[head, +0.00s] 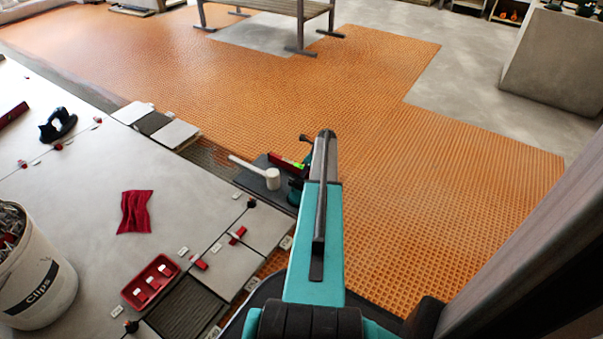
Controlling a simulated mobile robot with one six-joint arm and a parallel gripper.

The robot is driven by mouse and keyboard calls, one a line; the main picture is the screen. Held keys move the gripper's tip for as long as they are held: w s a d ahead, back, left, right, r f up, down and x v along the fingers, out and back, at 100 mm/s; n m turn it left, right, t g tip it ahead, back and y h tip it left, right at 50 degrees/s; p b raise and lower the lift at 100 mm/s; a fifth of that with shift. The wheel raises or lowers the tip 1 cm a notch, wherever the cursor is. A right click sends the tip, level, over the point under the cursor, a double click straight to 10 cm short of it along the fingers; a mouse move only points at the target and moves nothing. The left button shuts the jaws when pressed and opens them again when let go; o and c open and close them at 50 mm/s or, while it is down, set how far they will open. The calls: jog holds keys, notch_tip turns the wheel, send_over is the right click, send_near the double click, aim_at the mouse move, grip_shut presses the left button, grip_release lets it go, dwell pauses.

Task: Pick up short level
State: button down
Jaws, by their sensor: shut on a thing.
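The short level (284,161) is a small red bar with a yellow-green patch at its right end. It shows just left of my arm's far end, over a dark board. My gripper (304,170) is at the right end of the level and is shut on it. My own arm hides most of the gripper and its fingertips. Whether the level touches the board or is held just above it, I cannot tell.
A white mallet (270,178) lies close by on the left. Further left are a red tray (150,283), a red cloth (135,211) and a white clips bucket (38,285). Red wedges and clips dot the grey tiles. The orange matting (430,190) to the right is clear.

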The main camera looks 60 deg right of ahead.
notch_tip(320, 180, up, 10)
jog(key=p, duration=0.4)
jog(key=shift+f+p, duration=0.15)
jog(key=shift+p, duration=0.25)
dwell(1.4)
